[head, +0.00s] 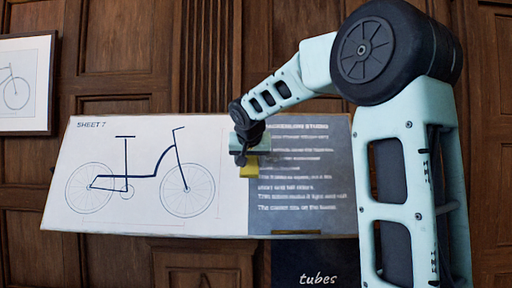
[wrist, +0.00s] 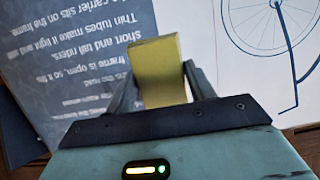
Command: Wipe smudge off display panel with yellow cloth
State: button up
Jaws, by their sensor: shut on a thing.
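The yellow cloth (head: 249,170) is held between the fingers of my gripper (head: 246,158), which is shut on it. In the wrist view the cloth (wrist: 158,62) looks like a folded block sticking out past both fingers (wrist: 160,85). The display panel (head: 305,222) is dark grey with white lettering and fills the right part of a tilted board. The cloth is in front of the panel's left edge; whether it touches cannot be told. The panel also shows in the wrist view (wrist: 60,60), left of the cloth. I cannot make out a clear smudge; my arm hides the panel's right side.
The white sheet (head: 145,145) with a bicycle drawing adjoins the panel on the left. A dark "tubes" sign (head: 312,262) is below the panel. A framed bicycle picture (head: 25,85) hangs on the wood-panelled wall at far left. Space before the white sheet is clear.

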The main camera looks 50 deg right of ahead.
aim_at(256, 161)
jog(key=r, duration=0.1)
jog(key=d+r, duration=0.1)
jog(key=s+r, duration=0.1)
jog(key=shift+d+r+m+h, duration=0.1)
jog(key=shift+d+m+h, duration=0.2)
jog(key=shift+d, duration=0.1)
jog(key=shift+w+d+f+p, duration=0.35)
jog(key=shift+w+d+p, duration=0.15)
jog(key=shift+w+d, duration=0.15)
jog(key=shift+w+d+f+p, duration=0.35)
jog(key=shift+w+d+p, duration=0.2)
jog(key=shift+d, duration=0.15)
jog(key=shift+w+d+f+p, duration=0.35)
jog(key=shift+w+d+p, duration=0.2)
jog(key=shift+d, duration=0.15)
jog(key=shift+w+d+f, duration=0.3)
jog(key=shift+w+d, duration=0.3)
jog(key=shift+d, duration=0.1)
